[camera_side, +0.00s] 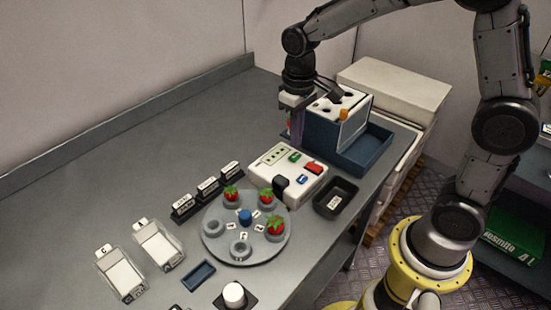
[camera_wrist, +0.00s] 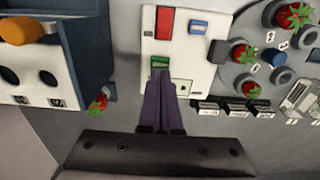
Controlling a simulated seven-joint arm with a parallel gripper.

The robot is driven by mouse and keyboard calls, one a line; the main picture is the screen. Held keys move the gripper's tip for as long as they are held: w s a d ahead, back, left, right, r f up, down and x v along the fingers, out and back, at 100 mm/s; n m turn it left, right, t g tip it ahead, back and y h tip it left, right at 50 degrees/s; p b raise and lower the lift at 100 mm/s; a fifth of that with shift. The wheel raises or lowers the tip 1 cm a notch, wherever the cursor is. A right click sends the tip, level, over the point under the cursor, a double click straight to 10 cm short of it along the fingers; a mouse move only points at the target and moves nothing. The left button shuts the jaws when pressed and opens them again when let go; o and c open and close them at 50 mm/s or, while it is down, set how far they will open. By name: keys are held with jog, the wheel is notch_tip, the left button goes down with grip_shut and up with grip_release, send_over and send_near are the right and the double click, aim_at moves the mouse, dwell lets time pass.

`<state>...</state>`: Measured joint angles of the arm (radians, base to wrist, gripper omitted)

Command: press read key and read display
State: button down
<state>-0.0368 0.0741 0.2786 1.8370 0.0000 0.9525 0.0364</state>
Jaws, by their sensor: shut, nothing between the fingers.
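A white reader box (camera_side: 268,172) stands on the grey bench with a green key (camera_side: 295,156), a red key (camera_side: 313,168) and a blue key (camera_side: 302,180) on top. Its pale panel (camera_side: 272,155) carries small dark marks; I cannot read them. My gripper (camera_side: 297,144) is shut and empty, pointing down at the box's far side by the green key. In the wrist view, my fingertips (camera_wrist: 161,77) lie right beside the green key (camera_wrist: 160,62); I cannot tell whether they touch it. The red key (camera_wrist: 171,28) and blue key (camera_wrist: 198,27) are clear of them.
A round turntable (camera_side: 222,247) with strawberries sits in front. A black tray (camera_side: 335,198) is to its right. Black labelled blocks (camera_side: 207,187) stand to the left.

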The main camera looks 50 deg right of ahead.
jog(key=shift+r, duration=2.25)
jog(key=s+r+t, duration=0.3)
jog(key=s+r, duration=0.5)
jog(key=s, duration=0.1)
jog(key=s+d+f+t, duration=0.1)
jog(key=s+f+t, duration=0.1)
jog(key=s, duration=0.8)
jog(key=shift+s+d+f+t, duration=0.15)
jog(key=shift+f+t, duration=0.15)
jog(key=shift+f, duration=0.5)
